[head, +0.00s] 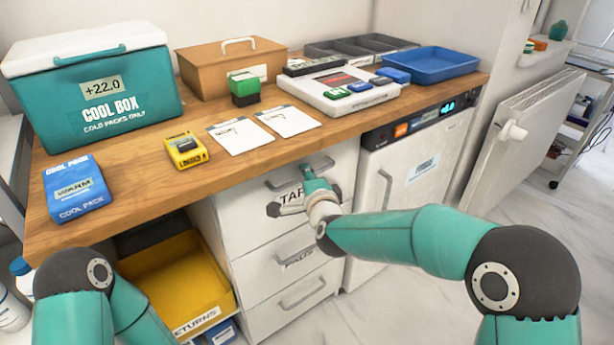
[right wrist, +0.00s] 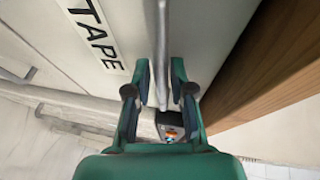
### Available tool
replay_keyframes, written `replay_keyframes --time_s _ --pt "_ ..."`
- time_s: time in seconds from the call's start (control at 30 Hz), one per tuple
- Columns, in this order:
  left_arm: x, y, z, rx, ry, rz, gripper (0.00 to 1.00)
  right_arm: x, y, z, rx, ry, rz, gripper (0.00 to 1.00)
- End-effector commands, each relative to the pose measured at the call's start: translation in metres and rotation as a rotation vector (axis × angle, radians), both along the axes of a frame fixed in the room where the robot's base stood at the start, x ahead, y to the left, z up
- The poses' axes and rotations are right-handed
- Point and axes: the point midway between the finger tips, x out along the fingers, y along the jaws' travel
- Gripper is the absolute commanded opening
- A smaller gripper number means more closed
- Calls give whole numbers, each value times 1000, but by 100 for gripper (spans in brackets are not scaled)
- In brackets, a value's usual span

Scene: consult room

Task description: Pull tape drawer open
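The tape drawer (head: 250,205) is the top drawer of a white unit under the wooden desk. Its front looks about level with the drawers below. Its label is partly hidden by my right gripper (head: 308,178); it reads TAPE in the right wrist view (right wrist: 96,36). The grey bar handle (head: 282,182) runs across the drawer front. In the right wrist view, the handle (right wrist: 160,45) lies between the fingers of my right gripper (right wrist: 161,85). The fingers are open, one on each side, with gaps beside the bar. My left gripper is out of view; only its arm shows at bottom left.
The wooden desk top (head: 250,165) overhangs just above the drawer. A white cabinet (head: 410,165) stands right of the drawers and a yellow bin (head: 180,285) left. A blue cool pack (head: 75,187) lies at the desk's front left. Floor in front of the cabinet is clear.

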Motion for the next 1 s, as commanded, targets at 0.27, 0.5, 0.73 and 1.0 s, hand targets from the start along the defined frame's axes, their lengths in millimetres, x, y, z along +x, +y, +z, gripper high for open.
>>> replay_keyframes --time_s 0.27,0.5,0.73,1.0 --pt "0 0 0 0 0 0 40 2 0 0 0 0 -1 22" --pt "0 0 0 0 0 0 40 1 0 -1 0 1 -1 0" --pt "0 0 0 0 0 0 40 1 0 -1 0 2 0 0" --pt "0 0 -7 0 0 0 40 -6 3 -4 -1 4 12 0"
